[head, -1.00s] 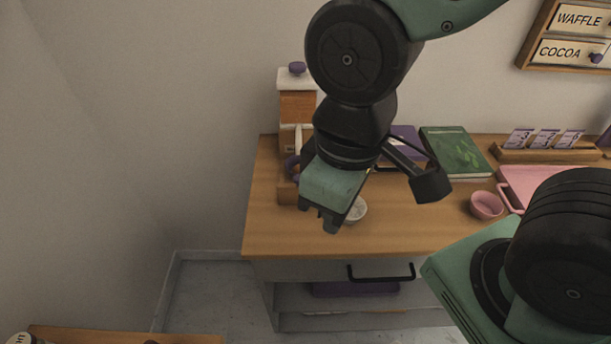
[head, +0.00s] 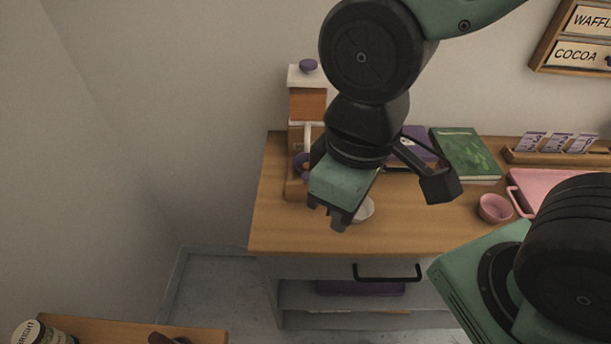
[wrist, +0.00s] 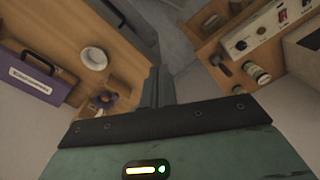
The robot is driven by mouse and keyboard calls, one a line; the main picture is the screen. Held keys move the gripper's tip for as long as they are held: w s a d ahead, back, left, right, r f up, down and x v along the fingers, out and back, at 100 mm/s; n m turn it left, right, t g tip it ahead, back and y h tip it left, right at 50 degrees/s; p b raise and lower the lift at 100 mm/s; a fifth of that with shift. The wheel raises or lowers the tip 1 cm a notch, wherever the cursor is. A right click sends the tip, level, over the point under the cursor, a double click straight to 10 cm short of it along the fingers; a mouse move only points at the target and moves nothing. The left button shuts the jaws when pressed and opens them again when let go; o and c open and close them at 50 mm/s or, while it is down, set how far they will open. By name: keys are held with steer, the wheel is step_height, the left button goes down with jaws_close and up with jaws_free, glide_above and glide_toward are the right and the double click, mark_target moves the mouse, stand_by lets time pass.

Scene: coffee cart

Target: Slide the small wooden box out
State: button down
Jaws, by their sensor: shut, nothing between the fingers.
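A tall wooden and white grinder-like unit (head: 307,103) stands at the left back of the counter, with a purple knob on top. Its wooden lower part (head: 294,190) is partly hidden behind my gripper; I cannot tell a separate small box there. My gripper (head: 334,218) is shut and empty, pointing down in front and to the right of the unit, above the counter. In the wrist view its fingers (wrist: 158,86) are together, beside a purple part (wrist: 103,100) on wood. A white bowl (head: 365,210) is just right of the fingers.
A pink bowl (head: 494,208), a pink tray (head: 540,185), a green book (head: 465,153) and a card holder (head: 550,157) occupy the counter's right. A black drawer handle (head: 388,280) sticks out in front. The counter's front middle (head: 300,238) is clear.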

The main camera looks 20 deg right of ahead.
steer(key=c, duration=1.9)
jaws_free()
steer(key=o, duration=0.6)
steer(key=w+m, duration=0.1)
steer(key=w, duration=0.1)
steer(key=w+m, duration=0.1)
steer(key=shift+a+r+m+g, duration=0.2)
steer(key=shift+r+m+g, duration=0.1)
steer(key=shift+o, duration=0.2)
steer(key=w+d+f+m+y+p, duration=0.1)
steer(key=w+d+m, duration=0.3)
steer(key=w+m, duration=0.3)
steer(key=w+d+m+g+y, duration=0.1)
steer(key=w+d+m, duration=0.35)
steer(key=w, duration=0.45)
steer(key=w+d+f+m+y+p, duration=0.1)
steer(key=w+d+m+y, duration=0.15)
steer(key=w+m, duration=0.5)
steer(key=shift+h, duration=0.55)
steer(key=p+x, duration=0.2)
steer(key=x, duration=1.4)
steer(key=shift+s+f+p, duration=0.2)
steer(key=shift+f+p, duration=0.05)
steer(key=shift+p, duration=0.1)
